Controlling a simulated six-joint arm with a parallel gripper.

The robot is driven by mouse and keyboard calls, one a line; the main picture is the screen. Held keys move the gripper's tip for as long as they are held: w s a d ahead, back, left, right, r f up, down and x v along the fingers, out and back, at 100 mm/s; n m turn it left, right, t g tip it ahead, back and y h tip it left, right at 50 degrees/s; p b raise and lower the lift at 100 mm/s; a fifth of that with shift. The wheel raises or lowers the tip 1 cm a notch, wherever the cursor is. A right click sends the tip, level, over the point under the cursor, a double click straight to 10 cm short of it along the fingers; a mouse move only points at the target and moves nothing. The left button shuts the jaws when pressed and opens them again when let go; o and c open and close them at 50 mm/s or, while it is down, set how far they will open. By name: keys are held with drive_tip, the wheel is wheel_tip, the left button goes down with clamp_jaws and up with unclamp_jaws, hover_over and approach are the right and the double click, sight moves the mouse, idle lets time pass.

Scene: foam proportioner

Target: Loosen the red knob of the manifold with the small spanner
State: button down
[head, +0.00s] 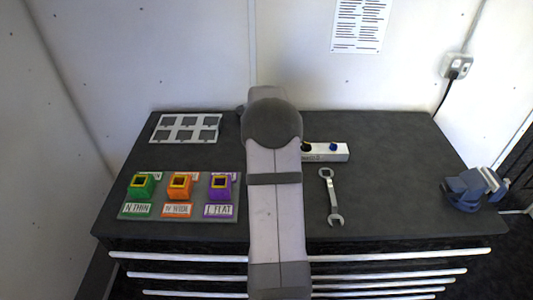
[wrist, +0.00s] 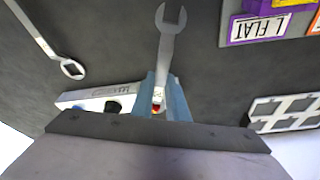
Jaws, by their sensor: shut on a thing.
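My gripper (wrist: 162,88) is shut on the small spanner (wrist: 166,50), a grey metal spanner whose open-jawed end points away at the top of the wrist view. The white manifold block (wrist: 74,97) lies beyond the fingers, and its right part also shows in the head view (head: 330,153). A bit of the red knob (wrist: 157,109) shows between my fingers, close to the near end of the spanner. I cannot tell whether the spanner is around the knob. In the head view my arm hides the gripper, the held spanner and the red knob.
A larger spanner (head: 329,196) lies on the dark worktop right of my arm. At left are a grey slotted plate (head: 154,135) and a board (head: 128,212) with green, orange and purple blocks. A blue vise (head: 468,190) stands at far right. Worktop between is clear.

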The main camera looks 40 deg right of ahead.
drive_tip(key=s+n, duration=0.1)
drive_tip(key=s+d+n+p, duration=0.1)
drive_tip(key=shift+d+r+n+t, duration=0.1)
drive_tip(key=shift+d+n+t, duration=0.1)
drive_tip(key=shift+n+t, duration=0.2)
drive_tip(key=shift+s+d+n+y, duration=0.4)
drive_tip(key=shift+s+d+n, duration=0.1)
drive_tip(key=shift+n, duration=0.4)
drive_tip(key=d+n, duration=0.1)
drive_tip(key=s+n, duration=0.1)
drive_tip(key=d+n+t+y, duration=0.1)
drive_tip(key=n, duration=0.1)
drive_tip(key=shift+s+d+b, duration=0.25)
drive_tip(key=shift+d+b, duration=0.05)
drive_tip(key=shift+d, duration=0.05)
drive_tip(key=shift+a, duration=0.1)
drive_tip(key=shift+w+a, duration=0.15)
drive_tip(key=shift+w+a+m+p, duration=0.2)
drive_tip(key=shift+a+m+p, duration=0.25)
drive_tip(key=shift+m, duration=0.35)
drive_tip(key=shift+r+p, duration=1.95)
drive_tip(key=shift+r, duration=0.95)
drive_tip(key=shift+w+a, duration=0.1)
